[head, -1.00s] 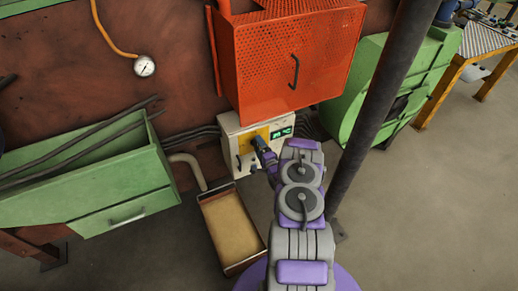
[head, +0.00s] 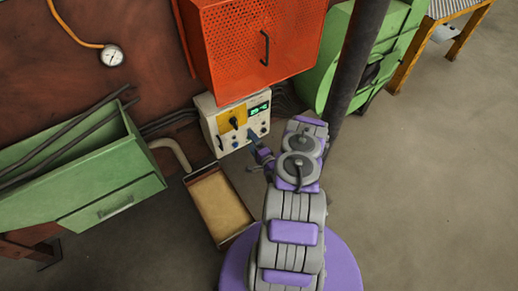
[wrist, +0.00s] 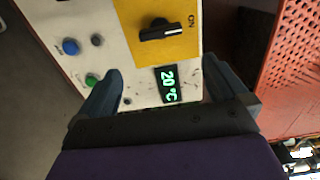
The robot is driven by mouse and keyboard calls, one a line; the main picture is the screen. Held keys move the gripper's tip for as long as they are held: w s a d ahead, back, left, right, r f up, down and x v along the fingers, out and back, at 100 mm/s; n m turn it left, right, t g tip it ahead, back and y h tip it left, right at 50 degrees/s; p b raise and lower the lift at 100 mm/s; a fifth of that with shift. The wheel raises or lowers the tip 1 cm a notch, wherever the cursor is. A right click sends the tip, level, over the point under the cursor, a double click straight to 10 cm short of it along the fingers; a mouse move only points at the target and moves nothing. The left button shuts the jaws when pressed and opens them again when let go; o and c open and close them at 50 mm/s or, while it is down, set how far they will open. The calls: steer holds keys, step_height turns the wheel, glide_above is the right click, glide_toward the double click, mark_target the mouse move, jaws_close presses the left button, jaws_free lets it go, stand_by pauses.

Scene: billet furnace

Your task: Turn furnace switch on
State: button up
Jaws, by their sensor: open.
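The furnace switch is a black rotary knob (wrist: 163,32) on a yellow plate (wrist: 135,12) of the white control box; it also shows in the head view (head: 234,123). In the wrist view its grip lies nearly level, with the ON label to its right. My gripper (wrist: 162,70) is open and empty. Its two fingers stand apart on either side of the green display (wrist: 168,85), which reads 20 °C. The knob appears beyond the fingertips and is not between them. In the head view my gripper (head: 256,147) is at the lower right of the box front.
Blue (wrist: 71,47) and green (wrist: 91,80) buttons sit on the panel near the left finger. The orange mesh housing (head: 255,45) hangs above the box. A tan tray (head: 220,203) lies on the floor below. A dark post (head: 352,60) stands right of my arm.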

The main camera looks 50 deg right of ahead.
steer(key=p+v, duration=0.1)
steer(key=v, duration=0.4)
steer(key=shift+s, duration=0.2)
stand_by(0.3)
